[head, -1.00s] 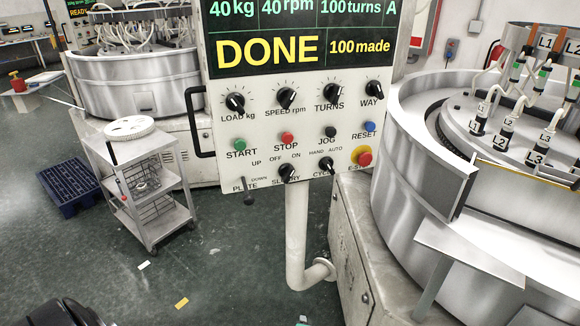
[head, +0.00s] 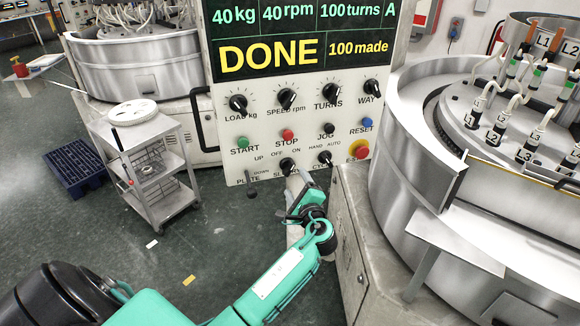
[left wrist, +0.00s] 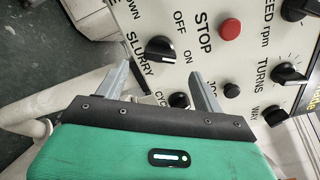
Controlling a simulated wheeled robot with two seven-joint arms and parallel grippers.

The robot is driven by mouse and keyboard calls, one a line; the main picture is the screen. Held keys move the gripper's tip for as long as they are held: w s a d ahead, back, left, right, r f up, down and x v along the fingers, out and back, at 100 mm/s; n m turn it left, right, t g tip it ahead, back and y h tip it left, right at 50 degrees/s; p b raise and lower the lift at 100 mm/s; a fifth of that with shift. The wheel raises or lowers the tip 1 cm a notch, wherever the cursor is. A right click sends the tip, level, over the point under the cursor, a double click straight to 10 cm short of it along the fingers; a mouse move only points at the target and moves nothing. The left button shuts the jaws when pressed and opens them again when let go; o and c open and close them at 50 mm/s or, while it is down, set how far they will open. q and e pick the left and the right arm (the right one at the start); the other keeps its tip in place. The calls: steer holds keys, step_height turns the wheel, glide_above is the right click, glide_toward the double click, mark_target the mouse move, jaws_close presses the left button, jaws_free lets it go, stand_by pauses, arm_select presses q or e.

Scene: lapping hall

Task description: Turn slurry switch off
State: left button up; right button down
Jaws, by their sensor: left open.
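The slurry switch (head: 287,165) is a small black rotary knob low on the white control panel, with OFF at its upper left and ON at its upper right. In the left wrist view the switch (left wrist: 159,50) shows just beyond the fingers, between the words SLURRY and OFF. My left gripper (head: 301,187) is just below and in front of the switch in the head view. In the left wrist view the left gripper (left wrist: 160,69) has its two grey fingers apart, with nothing between them. My right gripper is out of view.
The cycle switch (head: 325,157) is close on the right, and the red emergency stop (head: 360,150) is farther right. The plate lever (head: 251,186) hangs at the left. A large round lapping machine (head: 405,180) stands right. The trolley (head: 150,170) stands left on open floor.

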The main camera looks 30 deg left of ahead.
mark_target(290, 171)
arm_select(q)
steer(key=p+x, duration=0.1)
steer(key=x, duration=0.4)
steer(key=shift+d+r+p, duration=0.1)
steer(key=shift+r+p, duration=0.05)
steer(key=shift+p, duration=0.2)
steer(key=shift+f+x, duration=0.2)
steer(key=shift+x, duration=0.75)
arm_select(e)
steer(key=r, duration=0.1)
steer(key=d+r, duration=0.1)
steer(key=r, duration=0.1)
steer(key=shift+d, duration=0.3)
